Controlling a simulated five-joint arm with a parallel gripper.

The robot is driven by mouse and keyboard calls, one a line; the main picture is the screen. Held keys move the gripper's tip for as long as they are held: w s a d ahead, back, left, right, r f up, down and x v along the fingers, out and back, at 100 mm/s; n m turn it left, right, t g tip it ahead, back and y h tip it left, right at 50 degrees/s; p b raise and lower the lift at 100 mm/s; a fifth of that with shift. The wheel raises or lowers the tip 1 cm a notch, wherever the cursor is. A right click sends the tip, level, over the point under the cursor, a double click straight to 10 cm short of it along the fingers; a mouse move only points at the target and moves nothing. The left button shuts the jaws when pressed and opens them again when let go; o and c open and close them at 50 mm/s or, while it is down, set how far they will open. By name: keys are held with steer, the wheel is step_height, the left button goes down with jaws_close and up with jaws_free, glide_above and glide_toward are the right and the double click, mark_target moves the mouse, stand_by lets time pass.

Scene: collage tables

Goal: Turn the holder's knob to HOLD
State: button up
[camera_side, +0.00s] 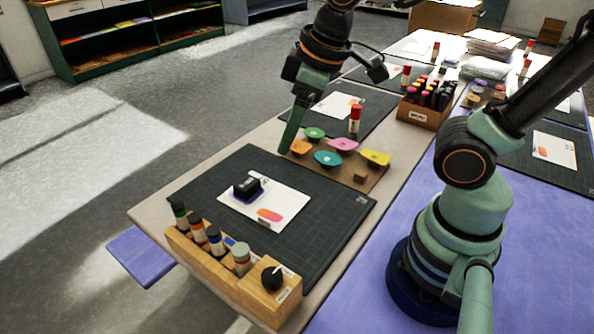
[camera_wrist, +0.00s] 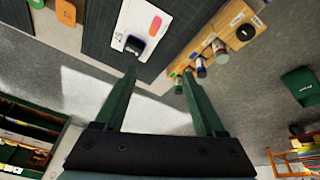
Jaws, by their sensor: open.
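The wooden holder (camera_side: 215,270) stands at the near edge of the dark cutting mat, with several capped bottles in a row. Its black knob (camera_side: 272,279) is on the right end, with a pale pointer mark and small white labels beside it that are too small to read. In the wrist view the holder (camera_wrist: 205,50) is at the upper right, with the knob (camera_wrist: 246,32) near its far end. My gripper (camera_side: 283,150) is raised beyond the mat, well away from the knob. In the wrist view my gripper (camera_wrist: 160,72) is open with nothing between its fingers.
A white card (camera_side: 284,207) with a black stamp (camera_side: 247,187) lies on the mat (camera_side: 335,205). A marker box (camera_side: 424,112) stands farther back.

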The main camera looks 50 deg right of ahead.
steer(key=s+a+f+n+g, duration=0.2)
steer(key=a+n, duration=0.5)
steer(key=a, duration=0.1)
steer(key=n+g+h, duration=0.1)
steer(key=n+g, duration=0.1)
steer(key=n, duration=0.5)
glide_toward(272, 275)
step_height(272, 275, down, 9)
steer(key=shift+d+r, duration=0.1)
steer(key=shift+r, duration=0.05)
steer(key=shift+c, duration=0.4)
jaws_close()
